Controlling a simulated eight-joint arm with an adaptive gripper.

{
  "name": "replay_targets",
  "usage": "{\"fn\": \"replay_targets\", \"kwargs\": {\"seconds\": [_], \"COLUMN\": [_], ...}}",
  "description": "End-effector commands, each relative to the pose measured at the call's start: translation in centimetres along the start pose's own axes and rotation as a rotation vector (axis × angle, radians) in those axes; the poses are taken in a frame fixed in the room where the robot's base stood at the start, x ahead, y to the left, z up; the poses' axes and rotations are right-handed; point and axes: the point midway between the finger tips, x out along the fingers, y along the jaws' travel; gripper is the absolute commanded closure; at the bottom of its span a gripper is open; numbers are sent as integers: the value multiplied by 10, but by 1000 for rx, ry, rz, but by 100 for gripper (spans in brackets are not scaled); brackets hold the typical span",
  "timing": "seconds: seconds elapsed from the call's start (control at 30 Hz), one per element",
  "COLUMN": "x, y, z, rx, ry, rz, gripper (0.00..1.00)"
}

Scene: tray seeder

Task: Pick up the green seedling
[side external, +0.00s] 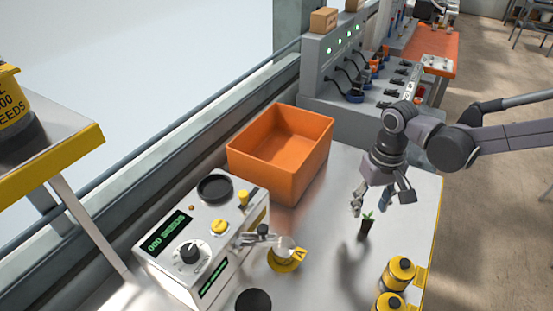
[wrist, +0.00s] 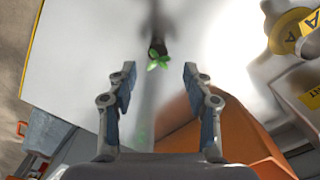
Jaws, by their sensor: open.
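The green seedling (side external: 367,222) has small green leaves and a dark plug. It stands on the white table (side external: 322,228) below my gripper (side external: 371,203). In the wrist view the seedling (wrist: 157,58) shows at the top middle, with its leaves just beyond the line between the fingertips. My gripper (wrist: 157,72) is open and empty, with one blue-padded finger to each side. The fingers do not touch the seedling. The exact height of the fingertips above the leaves is hard to tell.
An orange bin (side external: 281,152) stands at the back left of the seedling. A seed counter machine (side external: 202,240) with a yellow cup (side external: 287,260) is to the left. Yellow-lidded jars (side external: 399,272) stand near the front right edge. The table around the seedling is clear.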

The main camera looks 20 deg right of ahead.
Motion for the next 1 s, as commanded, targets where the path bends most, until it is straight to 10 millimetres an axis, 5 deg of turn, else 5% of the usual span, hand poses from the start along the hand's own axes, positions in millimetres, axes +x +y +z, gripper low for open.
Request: {"fn": "replay_targets", "kwargs": {"seconds": [0.6, 0.93, 1.0], "x": [56, 61, 61], "y": [3, 3, 3], "z": [6, 6, 6], "rx": [0, 0, 0], "ry": [1, 1, 1], "rz": [0, 0, 0], "gripper": [49, 49, 69]}}
